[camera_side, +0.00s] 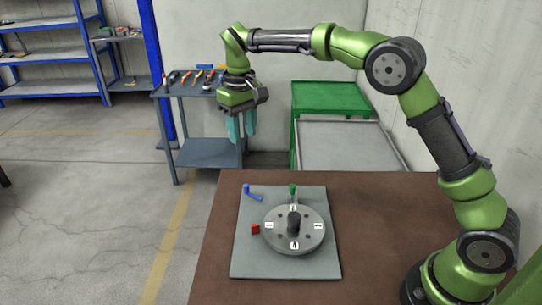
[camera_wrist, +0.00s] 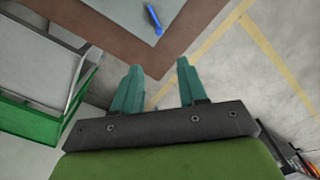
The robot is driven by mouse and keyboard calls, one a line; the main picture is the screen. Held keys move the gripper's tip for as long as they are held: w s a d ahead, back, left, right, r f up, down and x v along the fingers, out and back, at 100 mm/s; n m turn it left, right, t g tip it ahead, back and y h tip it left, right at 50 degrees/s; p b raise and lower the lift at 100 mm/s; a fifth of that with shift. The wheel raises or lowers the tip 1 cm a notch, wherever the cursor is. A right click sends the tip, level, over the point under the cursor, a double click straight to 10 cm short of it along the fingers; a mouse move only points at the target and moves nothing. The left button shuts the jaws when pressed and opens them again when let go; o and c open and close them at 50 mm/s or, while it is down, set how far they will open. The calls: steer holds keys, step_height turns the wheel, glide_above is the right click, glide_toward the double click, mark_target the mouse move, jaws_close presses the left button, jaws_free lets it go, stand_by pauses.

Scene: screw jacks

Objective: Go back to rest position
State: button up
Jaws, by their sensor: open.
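My gripper (camera_side: 242,126) hangs in the air beyond the far left corner of the brown table (camera_side: 220,230), with its teal fingers pointing down. In the wrist view my gripper (camera_wrist: 158,82) shows two teal fingers apart with nothing between them. On the table lies a grey plate (camera_side: 250,260) with a round grey disc (camera_side: 273,240) that has a dark centre knob (camera_side: 294,223) and white labels. A green peg (camera_side: 293,190) stands at the disc's far edge. A blue handle (camera_side: 250,191) and a red block (camera_side: 255,229) are on the plate. The blue handle also shows in the wrist view (camera_wrist: 154,20).
A grey cart with tools (camera_side: 195,90) stands behind my gripper. A green cart (camera_side: 330,97) with a grey top is at the back, beside the wall. Blue shelves (camera_side: 50,55) are at the far left. The floor left of the table is clear.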

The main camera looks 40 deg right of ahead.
steer(key=s+d+r+m+t, duration=0.1)
steer(key=s+t, duration=0.1)
steer(key=s, duration=0.7)
steer(key=s+d+r+m+t+y, duration=0.1)
steer(key=s+d+r+t, duration=0.1)
steer(key=s, duration=0.8)
steer(key=s+d+r+m+t+y, duration=0.1)
steer(key=s+d+m+t, duration=0.1)
steer(key=s, duration=0.7)
steer(key=shift+s+r+t, duration=0.15)
steer(key=shift+r+t, duration=0.05)
steer(key=shift+t, duration=0.4)
